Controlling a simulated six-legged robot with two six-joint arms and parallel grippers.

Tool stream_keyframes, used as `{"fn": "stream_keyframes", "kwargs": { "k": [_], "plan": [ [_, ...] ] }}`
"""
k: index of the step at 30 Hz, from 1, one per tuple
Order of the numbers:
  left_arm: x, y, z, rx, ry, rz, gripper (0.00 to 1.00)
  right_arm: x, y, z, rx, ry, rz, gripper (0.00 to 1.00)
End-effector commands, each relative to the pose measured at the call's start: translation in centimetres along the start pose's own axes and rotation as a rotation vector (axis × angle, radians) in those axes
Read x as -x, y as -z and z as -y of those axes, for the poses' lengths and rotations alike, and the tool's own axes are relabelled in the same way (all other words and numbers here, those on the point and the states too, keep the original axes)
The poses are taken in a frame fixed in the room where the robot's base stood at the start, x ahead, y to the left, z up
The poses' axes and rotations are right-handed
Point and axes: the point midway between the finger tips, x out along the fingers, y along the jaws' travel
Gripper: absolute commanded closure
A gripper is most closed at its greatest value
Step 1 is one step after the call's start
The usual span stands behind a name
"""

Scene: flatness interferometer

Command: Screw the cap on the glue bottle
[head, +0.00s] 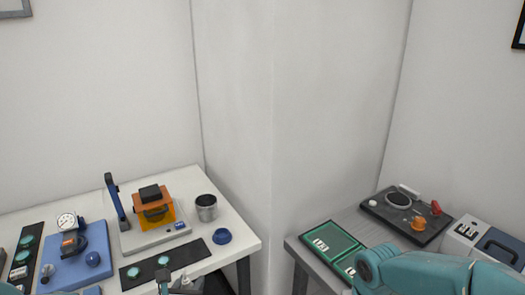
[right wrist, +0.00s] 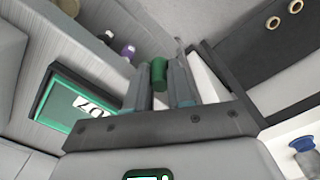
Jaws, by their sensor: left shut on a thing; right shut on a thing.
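My right gripper (right wrist: 161,88) is shut on a small dark green cylinder (right wrist: 159,72) in the right wrist view. The cylinder sits between the fingertips; I cannot tell from its shape whether it is the cap or part of the glue bottle. My left gripper (head: 176,284) shows at the bottom edge of the head view, in front of the white table. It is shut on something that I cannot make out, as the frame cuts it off. My right arm comes in at the lower right of the head view, its gripper out of frame. No glue bottle is clearly recognisable.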

Motion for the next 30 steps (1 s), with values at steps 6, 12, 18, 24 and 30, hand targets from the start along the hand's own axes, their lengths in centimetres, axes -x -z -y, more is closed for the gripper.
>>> {"fn": "stream_keyframes", "kwargs": {
  "k": [6, 12, 18, 24, 30],
  "plan": [
    [0.0, 0.1, 0.1, -0.003, 0.007, 0.000, 1.00, 0.0, 0.0, 0.0, -0.001, 0.000, 0.000, 1.00],
    [0.6, 2.1, 2.8, -0.049, 0.117, -0.005, 1.00, 0.0, 0.0, 0.0, -0.002, 0.000, 0.000, 1.00],
    [1.7, 5.4, 7.6, -0.134, 0.324, -0.005, 1.00, 0.0, 0.0, 0.0, -0.002, 0.000, 0.000, 1.00],
    [2.7, 8.3, 12.0, -0.210, 0.511, -0.003, 1.00, 0.0, 0.0, 0.0, -0.002, 0.000, 0.000, 1.00],
    [3.3, 9.9, 14.5, -0.256, 0.621, 0.000, 1.00, 0.0, 0.0, 0.0, -0.002, 0.000, 0.000, 1.00]
  ]
}}
